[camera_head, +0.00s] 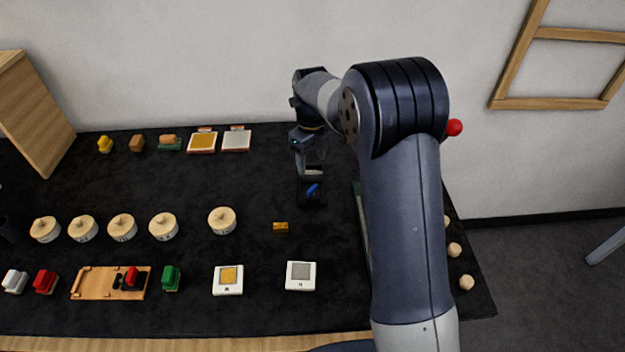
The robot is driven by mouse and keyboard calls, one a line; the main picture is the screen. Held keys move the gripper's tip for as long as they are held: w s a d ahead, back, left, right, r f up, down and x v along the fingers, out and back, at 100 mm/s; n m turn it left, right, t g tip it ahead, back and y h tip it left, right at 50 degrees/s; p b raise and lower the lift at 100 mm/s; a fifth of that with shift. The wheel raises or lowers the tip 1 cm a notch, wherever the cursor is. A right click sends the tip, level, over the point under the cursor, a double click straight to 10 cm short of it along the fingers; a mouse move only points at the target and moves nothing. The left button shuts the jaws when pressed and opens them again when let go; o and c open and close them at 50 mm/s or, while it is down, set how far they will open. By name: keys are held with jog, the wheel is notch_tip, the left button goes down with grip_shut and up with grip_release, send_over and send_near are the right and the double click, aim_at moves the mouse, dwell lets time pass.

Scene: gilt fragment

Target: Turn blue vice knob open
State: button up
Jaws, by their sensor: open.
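The blue vice knob (313,190) shows as a small bright blue bar on a dark vice (312,202) at the middle of the black table. My gripper (313,172) points down just above the vice. Its fingers are open, close over the knob. I cannot tell whether a finger touches the knob. The vice's jaws are too dark and small to make out, and the gripper hides part of its back.
Round wooden lidded pots (222,220) stand to the left. Two white square pads (301,276) lie at the front. My arm hides much of the table's right side. Black cloth around the vice is mostly bare.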

aim_at(312, 187)
notch_tip(312, 187, down, 10)
jog(key=shift+s+f+p, duration=0.1)
jog(key=shift+p, duration=1.05)
jog(key=c, duration=1)
